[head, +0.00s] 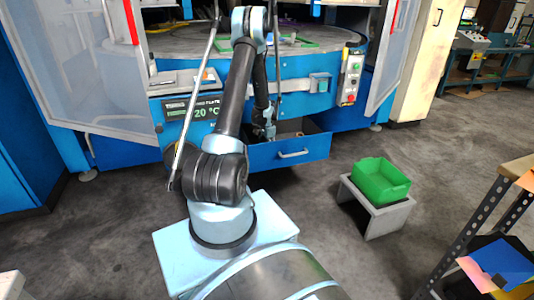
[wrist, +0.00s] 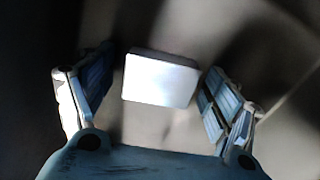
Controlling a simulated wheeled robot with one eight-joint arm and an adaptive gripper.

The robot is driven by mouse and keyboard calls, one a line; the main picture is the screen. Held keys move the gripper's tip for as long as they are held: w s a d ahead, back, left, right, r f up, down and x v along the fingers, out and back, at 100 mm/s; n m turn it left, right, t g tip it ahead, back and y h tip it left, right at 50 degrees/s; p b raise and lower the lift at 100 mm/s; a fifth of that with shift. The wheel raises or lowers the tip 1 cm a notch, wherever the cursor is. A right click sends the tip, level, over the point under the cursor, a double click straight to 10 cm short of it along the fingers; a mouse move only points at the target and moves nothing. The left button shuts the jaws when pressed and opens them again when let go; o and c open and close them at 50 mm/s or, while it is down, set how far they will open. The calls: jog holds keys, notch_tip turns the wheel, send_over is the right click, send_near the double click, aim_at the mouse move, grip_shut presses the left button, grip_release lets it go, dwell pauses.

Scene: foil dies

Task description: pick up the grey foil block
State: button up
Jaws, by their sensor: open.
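The grey foil block (wrist: 160,80) shows pale and brightly lit in the wrist view, as a box with rounded corners. It lies ahead of my gripper (wrist: 158,72), between the lines of the two fingers, with dark gaps on both sides. The fingers are spread and do not touch it. In the head view my gripper (head: 268,130) points down into the open blue drawer (head: 290,154) of the machine. The block cannot be made out there, as the arm and drawer front hide much of the inside.
The blue machine (head: 297,68) stands behind the drawer, with open doors at both sides. A green bin (head: 380,182) sits on a small grey stand (head: 386,218) to the right. A shelf rack (head: 480,220) stands at the right edge. Grey floor is clear between.

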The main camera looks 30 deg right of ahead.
jog(key=shift+c, duration=0.6)
jog(key=c, duration=0.8)
jog(key=shift+o, duration=0.2)
